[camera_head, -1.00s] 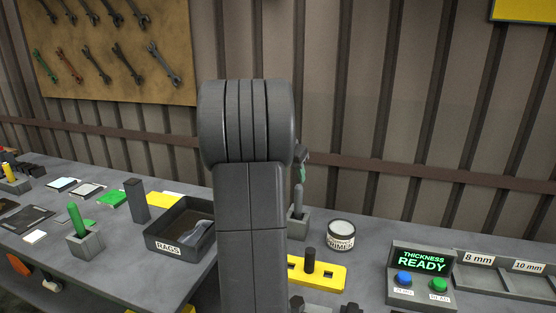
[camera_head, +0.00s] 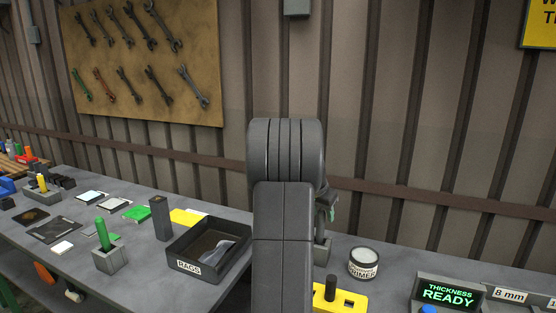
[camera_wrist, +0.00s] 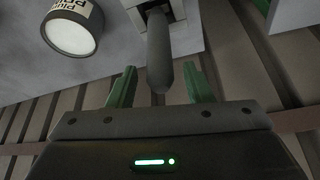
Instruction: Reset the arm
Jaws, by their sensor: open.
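My gripper (camera_wrist: 162,88) shows in the wrist view with its two green fingers spread apart. A grey rounded rod (camera_wrist: 159,55) stands in a grey block holder (camera_wrist: 152,12) and lies between and beyond the fingers in that view. I see no contact between the fingers and the rod. In the head view my arm hides most of the gripper; only a bit of green (camera_head: 330,214) shows at the arm's right edge, above the grey holder (camera_head: 322,252).
The primer tin (camera_head: 363,263) stands right of the holder. A yellow fixture (camera_head: 345,300) with a dark peg is in front. The rags tray (camera_head: 205,250) lies left of my arm. A THICKNESS READY panel (camera_head: 447,293) is at right. The corrugated wall (camera_head: 420,120) rises behind the bench.

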